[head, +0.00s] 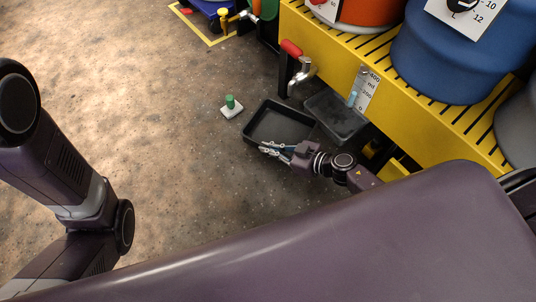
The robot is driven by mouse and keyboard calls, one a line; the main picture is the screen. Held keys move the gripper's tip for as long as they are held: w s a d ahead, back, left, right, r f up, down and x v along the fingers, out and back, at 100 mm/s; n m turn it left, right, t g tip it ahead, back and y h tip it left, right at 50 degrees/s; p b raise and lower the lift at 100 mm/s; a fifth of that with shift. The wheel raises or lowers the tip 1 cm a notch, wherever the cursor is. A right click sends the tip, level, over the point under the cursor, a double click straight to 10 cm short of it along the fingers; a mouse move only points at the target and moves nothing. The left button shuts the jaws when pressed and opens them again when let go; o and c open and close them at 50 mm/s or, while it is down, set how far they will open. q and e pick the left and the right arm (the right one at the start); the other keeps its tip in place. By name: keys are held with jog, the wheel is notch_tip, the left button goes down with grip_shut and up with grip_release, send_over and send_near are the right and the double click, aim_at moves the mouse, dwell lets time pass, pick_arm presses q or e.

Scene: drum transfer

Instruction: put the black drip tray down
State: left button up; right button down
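The black drip tray (262,108) is a shallow, open, rectangular tray near the picture's middle, and it looks empty. My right gripper (264,148) is at the tray's near edge, its fingers closed about the rim. The tray looks about level; whether its underside touches the floor I cannot tell. My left arm comes in at the left, but its gripper is out of view.
A yellow slatted rack (335,50) carries a blue drum (440,60) and an orange drum (372,12). A small green-topped white object (231,107) is on the floor. Floor at left is clear.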

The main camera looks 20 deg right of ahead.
jog(key=shift+f+b, duration=1.2)
jog(key=shift+f, duration=0.45)
jog(key=shift+f, duration=0.15)
jog(key=c, duration=2.2)
grip_release()
jog(key=shift+o, duration=0.2)
